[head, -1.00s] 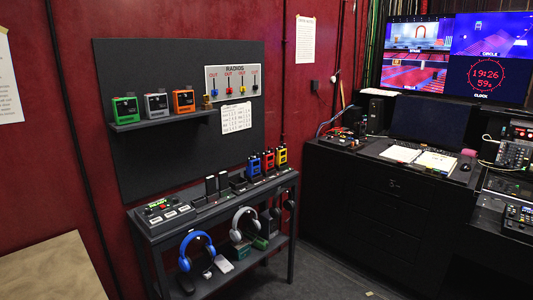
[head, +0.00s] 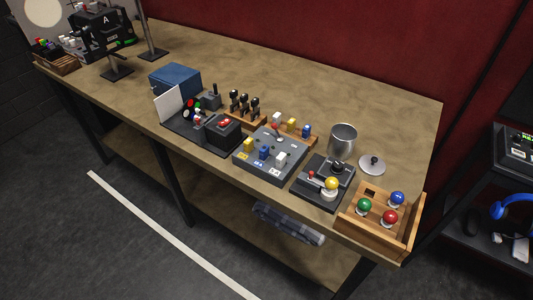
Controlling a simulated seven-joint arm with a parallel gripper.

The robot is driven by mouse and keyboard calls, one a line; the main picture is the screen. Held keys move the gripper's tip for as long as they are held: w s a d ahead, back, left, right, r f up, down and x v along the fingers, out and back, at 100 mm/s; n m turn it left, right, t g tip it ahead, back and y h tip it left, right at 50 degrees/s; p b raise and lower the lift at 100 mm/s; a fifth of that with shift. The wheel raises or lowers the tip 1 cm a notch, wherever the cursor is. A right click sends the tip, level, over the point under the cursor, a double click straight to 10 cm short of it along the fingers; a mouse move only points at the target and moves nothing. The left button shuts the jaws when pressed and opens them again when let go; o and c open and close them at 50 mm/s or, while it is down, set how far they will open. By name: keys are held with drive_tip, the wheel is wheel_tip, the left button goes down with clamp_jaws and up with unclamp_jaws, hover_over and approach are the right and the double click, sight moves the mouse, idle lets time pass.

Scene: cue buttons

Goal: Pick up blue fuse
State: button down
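A small blue block-shaped piece, likely a fuse, (head: 264,153) sits in a grey panel box (head: 262,170), between a yellow piece (head: 248,144) and a white piece (head: 281,160). A second blue piece (head: 306,131) sits at the right end of a wooden rack (head: 317,141) behind the panel, beside another yellow piece (head: 291,124) and another white piece (head: 276,118). I cannot tell for sure which blue piece is the named fuse. My gripper is not in view.
The wooden workbench (head: 330,95) has clear space at the back. A metal cup (head: 343,138), a lid (head: 372,165), a joystick box (head: 322,182) and a wooden button crate (head: 412,222) stand right of the panel. A blue box (head: 175,80) and dark switch gear (head: 220,132) stand left.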

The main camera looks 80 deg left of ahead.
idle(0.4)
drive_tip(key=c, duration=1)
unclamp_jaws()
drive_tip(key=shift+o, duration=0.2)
